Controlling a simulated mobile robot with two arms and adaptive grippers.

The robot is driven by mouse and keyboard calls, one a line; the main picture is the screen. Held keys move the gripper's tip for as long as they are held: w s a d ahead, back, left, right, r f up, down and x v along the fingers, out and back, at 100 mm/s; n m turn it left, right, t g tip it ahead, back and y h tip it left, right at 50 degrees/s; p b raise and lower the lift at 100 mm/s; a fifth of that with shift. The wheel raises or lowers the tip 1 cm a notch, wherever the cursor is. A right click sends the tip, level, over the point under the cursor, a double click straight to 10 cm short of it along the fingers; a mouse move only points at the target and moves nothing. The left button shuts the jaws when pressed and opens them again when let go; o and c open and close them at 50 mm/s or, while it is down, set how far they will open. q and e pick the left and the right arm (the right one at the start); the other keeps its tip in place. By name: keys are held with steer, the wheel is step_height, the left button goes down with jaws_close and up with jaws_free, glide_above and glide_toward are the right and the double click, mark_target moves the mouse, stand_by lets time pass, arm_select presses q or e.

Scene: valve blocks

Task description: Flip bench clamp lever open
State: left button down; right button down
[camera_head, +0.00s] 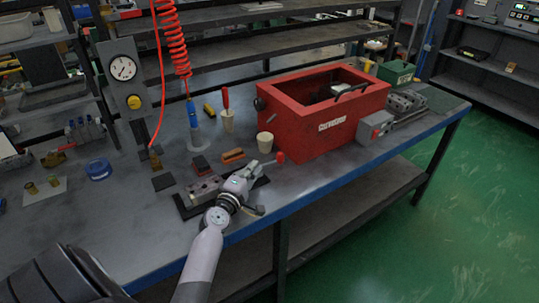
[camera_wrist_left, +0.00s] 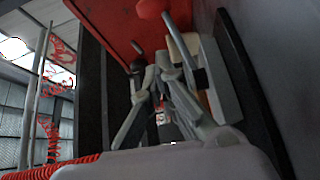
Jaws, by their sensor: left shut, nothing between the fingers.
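The bench clamp is a grey metal block (camera_head: 205,187) on a dark base plate near the table's front edge, partly hidden by my left arm. A red-tipped lever (camera_head: 280,157) sticks out to the right just beyond my gripper. In the left wrist view its red knob (camera_wrist_left: 152,8) and thin rod stand above the fingers. My left gripper (camera_head: 256,168) is shut and empty, close beside the lever; I cannot tell whether it touches. In the left wrist view the gripper (camera_wrist_left: 160,62) points toward the lever. My right gripper is in neither view.
A large red toolbox (camera_head: 325,127) stands right behind the gripper. A tan cup (camera_head: 265,142) stands close by, with dark and orange blocks (camera_head: 232,156) to its left. A dial gauge stand (camera_head: 124,75) is at the back left. The table's front right is clear.

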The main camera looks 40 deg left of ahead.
arm_select(q)
steer(key=shift+a+r+n, duration=0.1)
steer(key=shift+a+n, duration=0.3)
steer(key=shift+a, duration=0.15)
steer(key=shift+w, duration=0.25)
steer(key=b+x, duration=0.1)
steer(key=x, duration=0.8)
steer(key=shift+w+a, duration=0.2)
steer(key=shift+w, duration=0.1)
steer(key=d, duration=0.1)
steer(key=s+d+p, duration=0.1)
steer(key=d, duration=0.1)
steer(key=shift+s+d+p, duration=0.1)
steer(key=shift+s+p, duration=0.2)
steer(key=shift+s, duration=0.05)
steer(key=shift+s+d+r, duration=0.1)
steer(key=shift+s+d, duration=0.05)
steer(key=shift+d, duration=0.2)
